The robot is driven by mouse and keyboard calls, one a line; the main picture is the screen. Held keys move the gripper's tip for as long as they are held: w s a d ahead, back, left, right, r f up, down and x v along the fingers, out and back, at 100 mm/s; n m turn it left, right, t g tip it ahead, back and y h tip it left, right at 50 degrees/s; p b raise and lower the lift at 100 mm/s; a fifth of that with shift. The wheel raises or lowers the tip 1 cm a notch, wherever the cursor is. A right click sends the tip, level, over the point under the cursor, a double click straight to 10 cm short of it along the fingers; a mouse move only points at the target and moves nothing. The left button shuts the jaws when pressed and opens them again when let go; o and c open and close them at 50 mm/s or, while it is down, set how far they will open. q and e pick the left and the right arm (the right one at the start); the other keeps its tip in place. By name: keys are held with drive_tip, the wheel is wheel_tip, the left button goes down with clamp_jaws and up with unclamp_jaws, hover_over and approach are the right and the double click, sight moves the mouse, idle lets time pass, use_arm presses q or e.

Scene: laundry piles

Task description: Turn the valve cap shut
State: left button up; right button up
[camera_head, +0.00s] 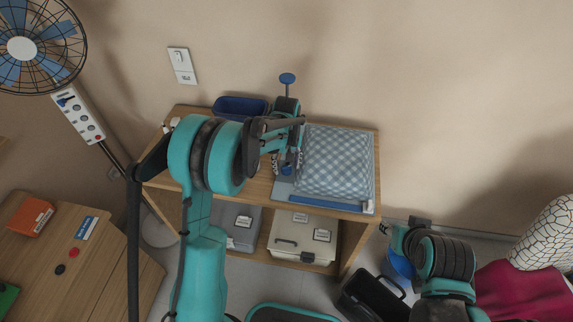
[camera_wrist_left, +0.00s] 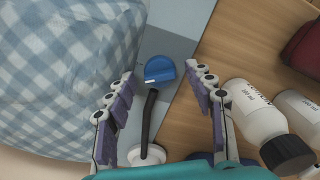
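A blue valve cap (camera_wrist_left: 160,68) shows in the left wrist view, joined by a dark strap (camera_wrist_left: 149,115) to a round white fitting (camera_wrist_left: 147,154). It lies apart from the fitting, beside a blue-and-white checked cushion (camera_wrist_left: 60,65), which also shows on the shelf top in the head view (camera_head: 337,160). My left gripper (camera_head: 287,150) is over the shelf, left of the cushion. In the left wrist view its fingers (camera_wrist_left: 166,108) are spread with the cap and strap in the gap, not gripped. My right gripper (camera_head: 385,230) is low, right of the shelf; its fingers are too small to read.
A wooden shelf (camera_head: 368,143) holds a blue bin (camera_head: 241,107) on top and lidded boxes (camera_head: 300,238) below. White bottles (camera_wrist_left: 255,112) stand close to the gripper's right finger. A blue knob (camera_head: 287,78) rises behind my left gripper.

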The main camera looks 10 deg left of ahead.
sight(287, 167)
use_arm(q)
drive_tip(key=shift+r, duration=0.1)
wheel_tip(287, 167, up, 12)
idle(0.5)
